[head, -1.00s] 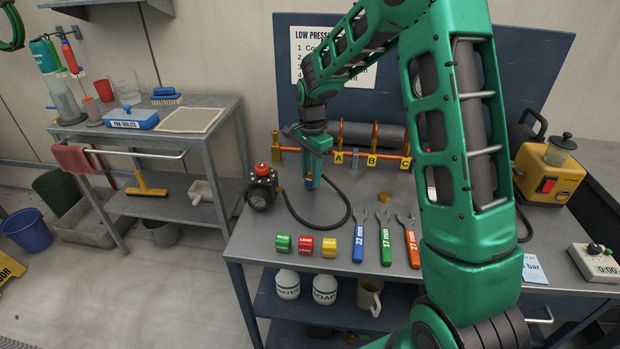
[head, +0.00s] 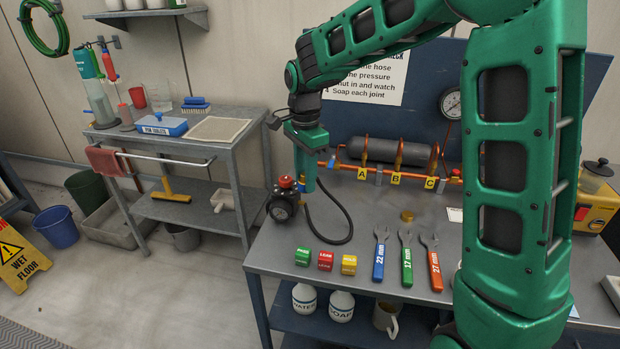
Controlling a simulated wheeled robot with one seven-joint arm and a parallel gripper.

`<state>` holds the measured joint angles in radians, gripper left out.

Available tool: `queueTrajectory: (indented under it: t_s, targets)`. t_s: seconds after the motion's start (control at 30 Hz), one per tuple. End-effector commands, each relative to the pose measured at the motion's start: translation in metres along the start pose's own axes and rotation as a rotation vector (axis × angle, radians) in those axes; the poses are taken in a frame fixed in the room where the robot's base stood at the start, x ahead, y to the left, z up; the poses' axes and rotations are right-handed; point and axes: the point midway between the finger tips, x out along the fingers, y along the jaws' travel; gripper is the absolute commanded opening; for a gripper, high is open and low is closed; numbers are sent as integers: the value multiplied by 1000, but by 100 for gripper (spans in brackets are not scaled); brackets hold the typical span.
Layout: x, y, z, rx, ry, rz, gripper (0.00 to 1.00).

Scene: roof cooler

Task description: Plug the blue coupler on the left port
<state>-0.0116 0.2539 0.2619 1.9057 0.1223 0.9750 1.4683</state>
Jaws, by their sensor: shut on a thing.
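My gripper (head: 304,180) points down at the left end of the copper pipe assembly. It is shut on the blue coupler, which is mostly hidden by the fingers. A black hose (head: 346,222) loops from beside the fingers down onto the bench and back toward a black gauge unit with a red knob (head: 283,205). The copper pipe (head: 345,166) runs along the back of the bench, with yellow labels A, B and C. My gripper covers its left end, so the left port is hidden and I cannot tell whether the coupler touches it.
Green, red and yellow blocks (head: 326,261) and several wrenches (head: 407,262) lie on the grey bench (head: 375,215). A grey cylinder (head: 385,152) is behind the pipe. A side table (head: 232,150) stands to the left. The bench between hose and wrenches is clear.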

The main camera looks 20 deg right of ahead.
Motion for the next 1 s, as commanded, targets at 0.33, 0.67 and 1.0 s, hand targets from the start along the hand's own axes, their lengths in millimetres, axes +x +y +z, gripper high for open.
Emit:
queueTrajectory:
  t_s: [0.33, 0.67, 1.0]
  targets:
    - [-1, 0, 0, 0, 0, -1, 4]
    - [-19, 0, 0, 0, 1, -2, 4]
    - [-34, 0, 0, 1, 0, -1, 4]
